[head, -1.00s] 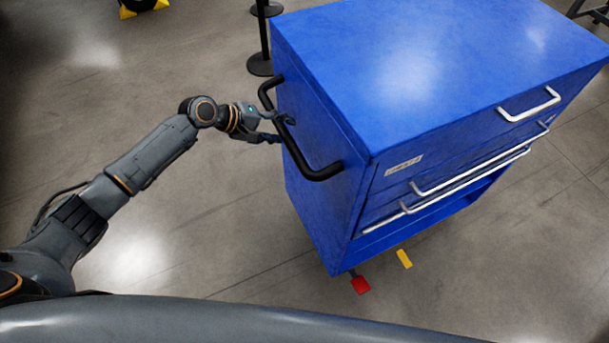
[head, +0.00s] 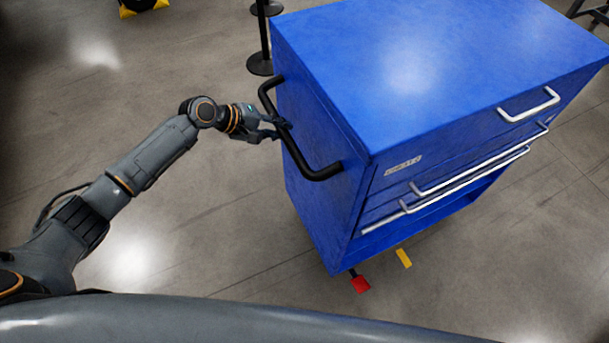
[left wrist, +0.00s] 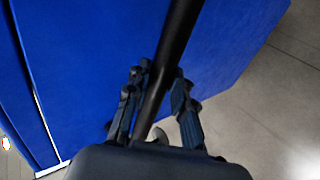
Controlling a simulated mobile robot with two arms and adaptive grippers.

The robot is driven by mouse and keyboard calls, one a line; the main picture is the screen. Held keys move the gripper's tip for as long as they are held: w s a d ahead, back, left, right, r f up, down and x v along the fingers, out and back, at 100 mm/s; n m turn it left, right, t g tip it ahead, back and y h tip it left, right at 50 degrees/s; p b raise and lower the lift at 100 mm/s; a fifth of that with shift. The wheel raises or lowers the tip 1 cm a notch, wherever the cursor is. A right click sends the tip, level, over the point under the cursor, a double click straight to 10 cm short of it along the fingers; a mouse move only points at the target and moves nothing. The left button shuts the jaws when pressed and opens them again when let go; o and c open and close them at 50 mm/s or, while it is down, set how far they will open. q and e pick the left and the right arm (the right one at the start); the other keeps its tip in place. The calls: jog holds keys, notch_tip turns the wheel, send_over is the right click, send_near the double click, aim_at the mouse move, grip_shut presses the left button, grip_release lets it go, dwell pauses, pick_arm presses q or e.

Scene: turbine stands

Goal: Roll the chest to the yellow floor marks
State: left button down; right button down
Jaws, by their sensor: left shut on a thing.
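The blue chest (head: 420,70) stands upright on the floor at the right of the head view, with silver drawer handles on its front. A black push handle (head: 318,174) is fixed to its left side; it also runs between the fingers in the left wrist view (left wrist: 178,45). My left gripper (head: 279,129) is shut on this handle. In the left wrist view its fingers (left wrist: 157,100) lie on both sides of the bar. A yellow floor mark (head: 403,258) shows beside the chest's lower front edge. My right gripper is not in view.
A red pedal-like piece (head: 360,284) sticks out at the chest's bottom near corner. A black post with a round base (head: 261,64) stands behind the chest's left side. A black and yellow object (head: 140,6) is at the top left. Floor at left is clear.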

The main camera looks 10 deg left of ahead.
pick_arm(q)
jog(key=s+a, duration=1.1)
jog(key=a, duration=0.6)
jog(key=shift+s+p, duration=0.4)
jog(key=shift+p, duration=0.05)
jog(key=shift+d, duration=0.1)
